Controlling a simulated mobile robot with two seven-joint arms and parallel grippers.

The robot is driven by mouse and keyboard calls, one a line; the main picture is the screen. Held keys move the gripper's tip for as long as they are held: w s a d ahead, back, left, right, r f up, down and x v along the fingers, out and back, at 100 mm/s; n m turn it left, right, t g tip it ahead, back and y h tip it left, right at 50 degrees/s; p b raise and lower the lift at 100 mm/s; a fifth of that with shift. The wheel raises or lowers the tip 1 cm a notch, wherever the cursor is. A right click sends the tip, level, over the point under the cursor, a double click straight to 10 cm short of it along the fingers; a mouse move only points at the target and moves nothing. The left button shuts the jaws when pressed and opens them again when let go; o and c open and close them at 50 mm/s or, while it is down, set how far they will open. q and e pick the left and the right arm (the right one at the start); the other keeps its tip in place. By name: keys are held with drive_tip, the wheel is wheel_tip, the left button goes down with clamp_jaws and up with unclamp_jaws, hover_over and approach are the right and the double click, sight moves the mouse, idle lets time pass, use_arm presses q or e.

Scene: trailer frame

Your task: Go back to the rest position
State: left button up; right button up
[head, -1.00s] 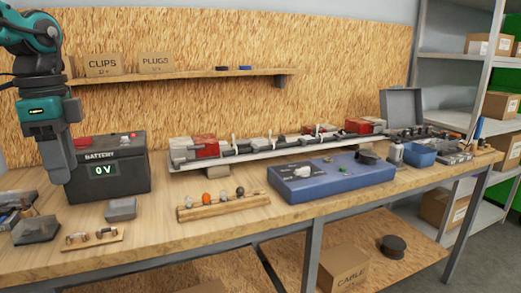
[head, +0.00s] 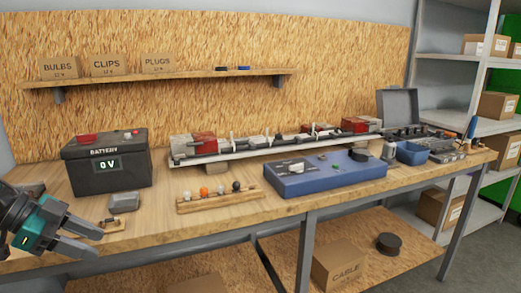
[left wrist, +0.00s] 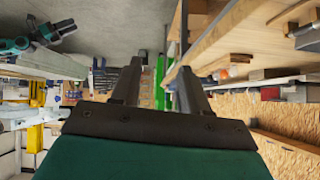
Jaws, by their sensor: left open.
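My left gripper (head: 92,238) is at the lower left of the head view, at the bench's front left corner. Its two fingers are apart, with nothing between them. In the left wrist view the open fingers (left wrist: 157,88) point away from the camera, with the bench edge at their right. My left arm covers part of the bench's left end. My right gripper is not in the head view.
A shelf (head: 190,74) carries cartons. A cable box (head: 340,264) stands below.

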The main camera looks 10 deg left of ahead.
use_arm(q)
drive_tip(key=s+d+f+n+t+y, duration=0.1)
drive_tip(key=s+d+f+n+t, duration=0.15)
drive_tip(key=f, duration=0.45)
drive_tip(key=s+d+f+n+t+y, duration=0.1)
drive_tip(key=s+d+f+n+t, duration=0.15)
drive_tip(key=f, duration=0.35)
drive_tip(key=s+d+f+n+t+y, duration=0.1)
drive_tip(key=d+f+n+t, duration=0.15)
drive_tip(key=f, duration=0.45)
drive_tip(key=s+d+f+n+g+y, duration=0.1)
drive_tip(key=s+d+f, duration=0.2)
drive_tip(key=d, duration=0.4)
drive_tip(key=s+d+f+n+y+p, duration=0.1)
drive_tip(key=s+d+f+n+y, duration=0.1)
drive_tip(key=s+d+f, duration=0.2)
drive_tip(key=d, duration=0.3)
drive_tip(key=shift+s+f+g, duration=0.15)
drive_tip(key=shift+g, duration=0.2)
